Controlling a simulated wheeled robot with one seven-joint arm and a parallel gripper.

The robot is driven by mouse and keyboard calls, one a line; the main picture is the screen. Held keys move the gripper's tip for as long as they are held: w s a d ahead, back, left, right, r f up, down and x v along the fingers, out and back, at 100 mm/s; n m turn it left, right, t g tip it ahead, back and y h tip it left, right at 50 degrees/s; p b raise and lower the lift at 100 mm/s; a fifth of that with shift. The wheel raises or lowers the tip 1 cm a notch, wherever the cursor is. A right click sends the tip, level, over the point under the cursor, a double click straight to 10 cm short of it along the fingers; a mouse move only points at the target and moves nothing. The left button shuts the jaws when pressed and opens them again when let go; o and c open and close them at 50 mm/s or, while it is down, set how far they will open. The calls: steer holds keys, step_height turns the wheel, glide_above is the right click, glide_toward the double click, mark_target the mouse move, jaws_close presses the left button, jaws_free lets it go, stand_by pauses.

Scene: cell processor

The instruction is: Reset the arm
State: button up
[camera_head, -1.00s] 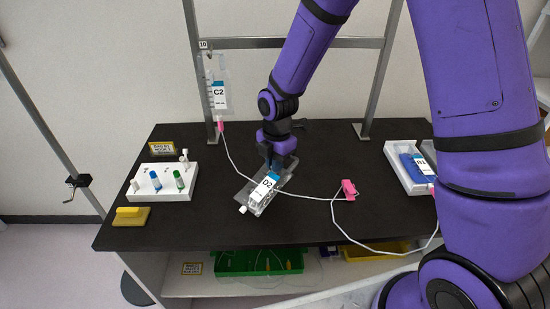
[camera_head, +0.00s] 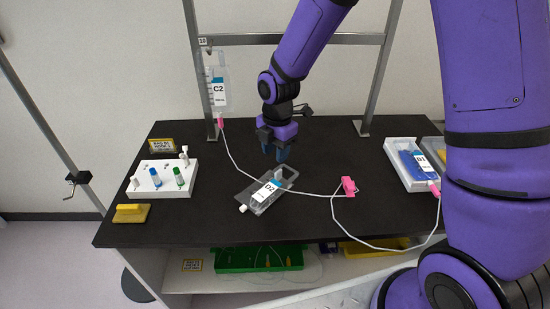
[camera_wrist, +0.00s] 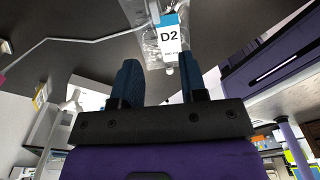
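My gripper (camera_head: 275,152) hangs over the middle of the black table, fingers down. In the wrist view my gripper's blue fingers (camera_wrist: 159,82) stand apart with nothing between them. A clear bag labelled D2 (camera_head: 264,199) lies on the table below and in front of the gripper, apart from it. The D2 bag also shows beyond the fingertips in the wrist view (camera_wrist: 168,42).
A bag labelled C2 (camera_head: 220,92) hangs on the metal frame at left. White tubing with a pink clamp (camera_head: 348,186) crosses the table (camera_head: 310,225). A white rack (camera_head: 148,190) with several vials and a yellow block (camera_head: 131,213) stand left; a white tray (camera_head: 398,178) holds a blue-labelled bag at right.

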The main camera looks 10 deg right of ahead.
steer(key=s+d+r+m+t, duration=0.1)
steer(key=s+d+r+m, duration=0.15)
steer(key=r, duration=0.55)
steer(key=s+d+r+m, duration=0.1)
steer(key=d+r+m, duration=0.2)
steer(key=r, duration=0.5)
steer(key=s+d+r+m+t, duration=0.2)
steer(key=s+d+r+m, duration=0.3)
steer(key=s+m, duration=0.4)
steer(key=s+d+r+m+t, duration=0.2)
steer(key=s+d+r+m, duration=0.3)
steer(key=s+m, duration=0.5)
steer(key=shift+s+d+r+t, duration=0.3)
steer(key=shift+s+d+r, duration=0.1)
steer(key=shift+s+r, duration=0.5)
